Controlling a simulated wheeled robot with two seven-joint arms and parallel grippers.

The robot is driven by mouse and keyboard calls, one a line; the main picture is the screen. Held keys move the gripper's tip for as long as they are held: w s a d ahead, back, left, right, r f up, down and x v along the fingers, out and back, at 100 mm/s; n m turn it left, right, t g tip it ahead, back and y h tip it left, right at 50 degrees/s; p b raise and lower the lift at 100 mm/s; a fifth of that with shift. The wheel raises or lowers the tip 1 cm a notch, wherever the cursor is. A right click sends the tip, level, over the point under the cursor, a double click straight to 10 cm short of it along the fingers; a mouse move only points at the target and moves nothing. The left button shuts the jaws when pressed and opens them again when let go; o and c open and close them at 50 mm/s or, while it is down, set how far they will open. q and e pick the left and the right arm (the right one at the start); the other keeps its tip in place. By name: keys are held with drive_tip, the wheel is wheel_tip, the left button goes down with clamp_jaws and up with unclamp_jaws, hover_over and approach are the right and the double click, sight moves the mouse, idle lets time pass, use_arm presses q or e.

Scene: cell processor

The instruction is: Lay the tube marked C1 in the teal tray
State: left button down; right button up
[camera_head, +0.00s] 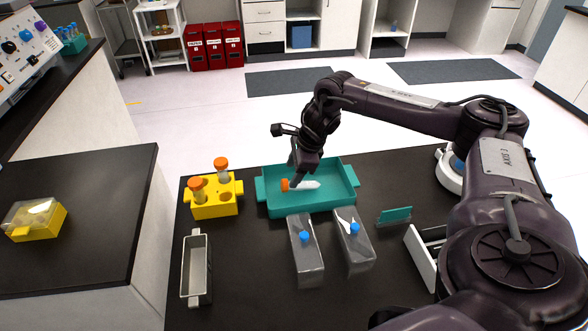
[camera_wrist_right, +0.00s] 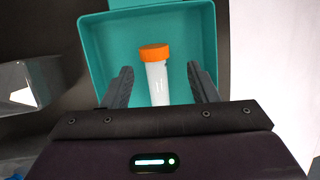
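A tube with an orange cap (camera_head: 300,185) lies on its side in the teal tray (camera_head: 336,188), its cap toward the left in the head view. In the right wrist view the tube (camera_wrist_right: 157,80) lies over the tray floor (camera_wrist_right: 110,55), and its marking is too small to read. My right gripper (camera_wrist_right: 160,85) is open, with one finger on each side of the tube and a gap on both sides. In the head view the right gripper (camera_head: 294,172) is low over the tray by the tube's cap end. My left gripper is out of view.
A yellow rack (camera_head: 214,209) with two orange-capped tubes stands left of the tray. A grey open bin (camera_head: 196,270) is at the front left. A small teal item (camera_head: 395,216) lies at right.

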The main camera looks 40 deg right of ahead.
drive_tip(key=b+v, duration=0.1)
drive_tip(key=v, duration=0.6)
drive_tip(key=shift+r, duration=0.35)
drive_tip(key=shift+s+r, duration=0.1)
idle(0.8)
